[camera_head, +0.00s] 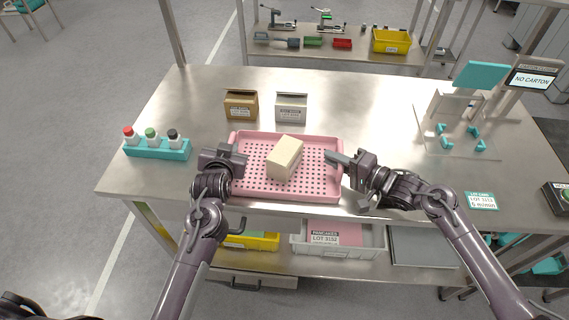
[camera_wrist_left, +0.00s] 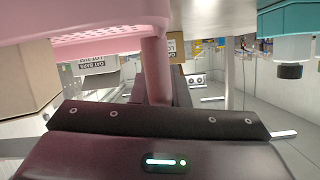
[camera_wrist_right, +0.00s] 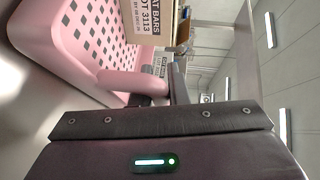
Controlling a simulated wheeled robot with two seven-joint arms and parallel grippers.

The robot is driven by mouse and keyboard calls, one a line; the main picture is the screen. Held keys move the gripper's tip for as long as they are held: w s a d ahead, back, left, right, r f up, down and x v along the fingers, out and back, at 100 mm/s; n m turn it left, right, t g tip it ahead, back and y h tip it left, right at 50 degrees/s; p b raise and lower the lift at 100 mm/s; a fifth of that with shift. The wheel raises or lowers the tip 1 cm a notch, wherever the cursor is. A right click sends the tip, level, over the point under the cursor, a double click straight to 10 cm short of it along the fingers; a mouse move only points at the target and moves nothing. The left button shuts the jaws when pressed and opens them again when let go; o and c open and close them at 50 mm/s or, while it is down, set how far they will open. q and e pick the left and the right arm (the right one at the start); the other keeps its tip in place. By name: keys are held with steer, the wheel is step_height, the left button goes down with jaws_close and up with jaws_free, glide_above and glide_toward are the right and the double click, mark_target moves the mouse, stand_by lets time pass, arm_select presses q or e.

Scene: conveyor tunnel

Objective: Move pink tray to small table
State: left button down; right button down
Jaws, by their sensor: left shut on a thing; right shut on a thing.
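The pink tray (camera_head: 251,182) lies at the front of the steel table, with a cream box (camera_head: 285,158) standing on its perforated floor. My left gripper (camera_head: 236,160) is shut on the tray's left handle; the pink handle (camera_wrist_left: 155,68) shows between its jaws in the left wrist view. My right gripper (camera_head: 343,160) is shut on the right side; the handle (camera_wrist_right: 122,83) shows at its jaws in the right wrist view. I cannot tell whether the tray touches the tabletop. I cannot tell which surface is the small table.
Behind the tray stand a brown carton (camera_head: 241,105) and a white carton (camera_head: 291,107). A clear fixture plate (camera_head: 458,141) with teal blocks is at right. Bins sit on the lower shelf (camera_head: 290,268). A rear bench (camera_head: 345,54) holds a yellow bin.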

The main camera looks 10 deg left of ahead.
arm_select(q)
steer(key=shift+r, duration=0.1)
arm_select(e)
steer(key=shift+r, duration=0.1)
